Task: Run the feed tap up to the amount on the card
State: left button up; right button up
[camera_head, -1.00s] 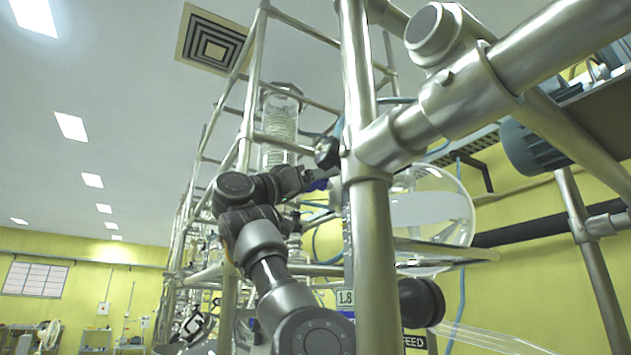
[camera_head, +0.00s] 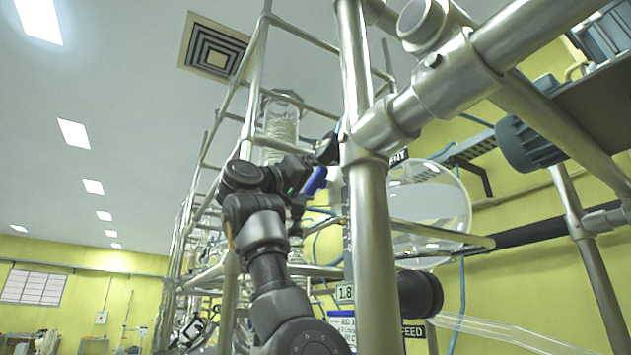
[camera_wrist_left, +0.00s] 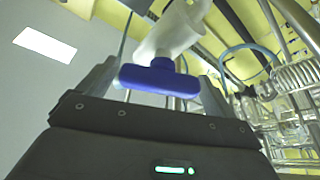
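A blue tap handle (camera_wrist_left: 160,78) on a pale stem (camera_wrist_left: 172,32) lies across the space between the fingers of my left gripper (camera_wrist_left: 158,85) in the left wrist view. The fingers are apart, one towards each end of the handle, and I see no firm grip. In the head view the left gripper (camera_head: 322,152) is up by the frame post, and the blue handle (camera_head: 315,181) shows just below it. A small card reading 1.8 (camera_head: 345,292) is by the post. A FEED label (camera_head: 413,332) is low on the right. My right gripper is out of view.
A thick steel post (camera_head: 376,250) and a cross pipe (camera_head: 490,50) stand close in front. A round glass vessel (camera_head: 430,205) is behind the post. A coiled glass column (camera_head: 280,125) stands behind my left arm. Open room lies to the left.

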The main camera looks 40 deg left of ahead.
pick_arm(q)
jog(key=shift+o, duration=0.4)
jog(key=shift+s, duration=0.1)
jog(key=shift+s+f+b, duration=0.25)
jog(key=shift+b, duration=0.1)
jog(key=b+v, duration=0.5)
jog(key=v, duration=0.5)
jog(key=shift+a, duration=0.15)
dwell(6.0)
